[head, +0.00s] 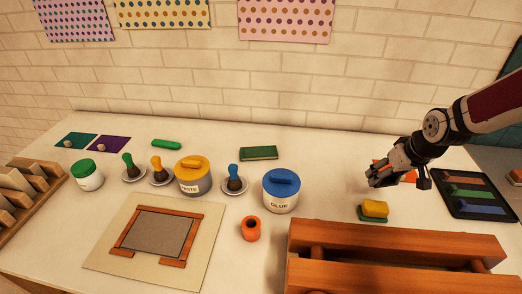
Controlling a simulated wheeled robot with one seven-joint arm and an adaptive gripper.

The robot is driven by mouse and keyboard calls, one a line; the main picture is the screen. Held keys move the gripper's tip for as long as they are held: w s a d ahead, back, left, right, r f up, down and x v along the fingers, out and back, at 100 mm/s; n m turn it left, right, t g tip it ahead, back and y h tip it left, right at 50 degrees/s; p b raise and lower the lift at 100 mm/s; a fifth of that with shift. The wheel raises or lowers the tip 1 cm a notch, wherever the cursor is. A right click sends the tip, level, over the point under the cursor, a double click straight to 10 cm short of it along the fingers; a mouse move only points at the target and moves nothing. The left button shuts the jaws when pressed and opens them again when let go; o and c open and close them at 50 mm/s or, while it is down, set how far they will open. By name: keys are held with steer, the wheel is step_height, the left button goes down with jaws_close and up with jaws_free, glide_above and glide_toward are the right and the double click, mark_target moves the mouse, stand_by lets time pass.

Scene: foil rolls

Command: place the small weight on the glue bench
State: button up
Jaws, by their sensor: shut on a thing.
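My gripper (374,181) is at the right, above the white table, with its fingers pointing left and down. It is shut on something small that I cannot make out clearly. No small weight can be clearly picked out at the fingers. I cannot tell for sure which surface is the glue bench. A pale board (98,258) at the front left carries a grey panel (157,232) edged by reddish wooden strips. A blue-lidded pot marked GLUE (281,201) stands in the middle.
A yellow block on a green base (375,208) lies just below my gripper. Orange patches (410,176) show behind it. A wooden frame (400,241) fills the front right, a dark tray (470,208) the far right. An orange cup (251,229) and PASTE pot (194,184) stand left.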

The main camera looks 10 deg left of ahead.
steer(key=shift+w+f, duration=0.15)
steer(key=shift+f, duration=0.45)
steer(key=b, duration=0.2)
glide_above(343, 160)
steer(key=s, duration=0.1)
steer(key=shift+s+d+f, duration=0.1)
steer(key=shift+d+f, duration=0.15)
steer(key=shift+f, duration=0.4)
steer(key=shift+f+p, duration=0.35)
steer(key=shift+f, duration=1.4)
steer(key=shift+f, duration=0.2)
steer(key=o, duration=1.7)
